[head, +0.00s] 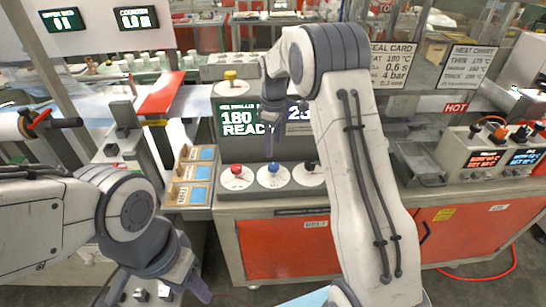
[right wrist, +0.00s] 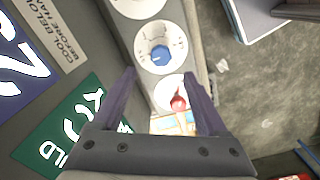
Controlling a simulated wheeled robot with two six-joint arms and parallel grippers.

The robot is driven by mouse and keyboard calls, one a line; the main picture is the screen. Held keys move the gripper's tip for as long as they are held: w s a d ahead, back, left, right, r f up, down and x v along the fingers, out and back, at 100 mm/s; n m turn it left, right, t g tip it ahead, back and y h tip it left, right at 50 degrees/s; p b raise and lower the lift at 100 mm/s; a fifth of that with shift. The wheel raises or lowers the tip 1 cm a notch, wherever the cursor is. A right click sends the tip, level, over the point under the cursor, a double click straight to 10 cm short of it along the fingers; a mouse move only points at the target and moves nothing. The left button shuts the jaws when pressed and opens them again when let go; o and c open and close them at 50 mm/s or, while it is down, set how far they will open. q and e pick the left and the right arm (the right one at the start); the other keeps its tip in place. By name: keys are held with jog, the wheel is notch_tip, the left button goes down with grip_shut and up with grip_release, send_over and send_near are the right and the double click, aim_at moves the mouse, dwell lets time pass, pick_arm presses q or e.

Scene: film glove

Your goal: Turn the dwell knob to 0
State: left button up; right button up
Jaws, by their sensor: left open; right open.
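The control panel carries three white dials in a row: a red knob (head: 237,171), a blue knob (head: 273,168) and a black knob (head: 311,166). Which one is the dwell knob cannot be read. My right gripper (head: 270,150) is open, pointing down just above the blue knob's dial. In the right wrist view its fingers (right wrist: 159,76) lie between the blue knob (right wrist: 160,56) and the red knob (right wrist: 179,103), with nothing held. My left gripper (head: 153,292) is open and empty, low in front of the bench.
A green display (head: 240,123) reads 180 READY; a blue display (head: 299,112) beside it is partly hidden by my right arm. A wooden rack (head: 191,176) of blue-labelled packs stands left of the dials. A small tray (head: 418,160) and a heater controller (head: 492,153) are at right.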

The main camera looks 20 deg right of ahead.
jog(key=shift+r, duration=1.35)
jog(key=s+a+r+m, duration=0.1)
jog(key=s+a+r, duration=0.2)
jog(key=s+a, duration=0.55)
jog(key=s+a+r, duration=0.2)
jog(key=s+a, duration=0.6)
jog(key=s, duration=0.1)
jog(key=s+a+f+m+y, duration=0.1)
jog(key=s+f, duration=0.1)
jog(key=s, duration=1.7)
jog(key=shift+a+f+m, duration=0.2)
jog(key=shift+f+m, duration=0.05)
jog(key=shift+m, duration=0.05)
